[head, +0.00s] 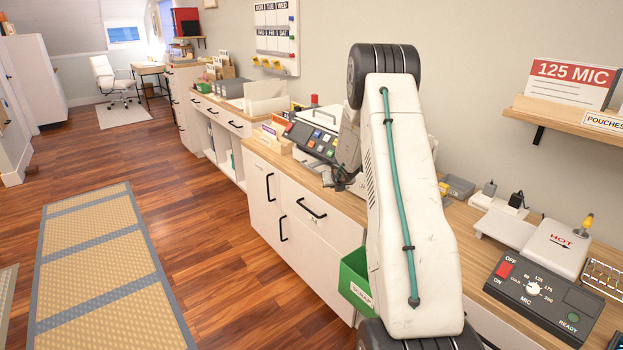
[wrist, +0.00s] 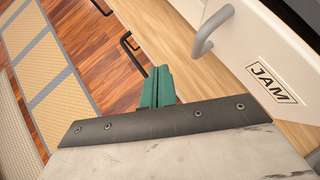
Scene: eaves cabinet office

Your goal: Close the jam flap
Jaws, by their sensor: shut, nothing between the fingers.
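The jam flap (wrist: 255,75) is a white panel lettered JAM, at the right of the wrist view. A grey bar handle (wrist: 212,30) stands out from its left part. A dark area borders the panel at upper right; how far the flap stands open I cannot tell. My gripper (wrist: 158,78) has green fingers, closed together and empty. They are over the wooden counter edge, left of and below the handle, apart from it. In the head view my arm hides most of the space around the flap, and the flap is not clearly visible there.
A control panel with coloured buttons (head: 312,138) sits on the wooden counter, left of my arm. White drawers with black handles (head: 311,208) are below. A green bin (head: 355,284) hangs at the counter front. A hot laminator (head: 546,290) stands at right.

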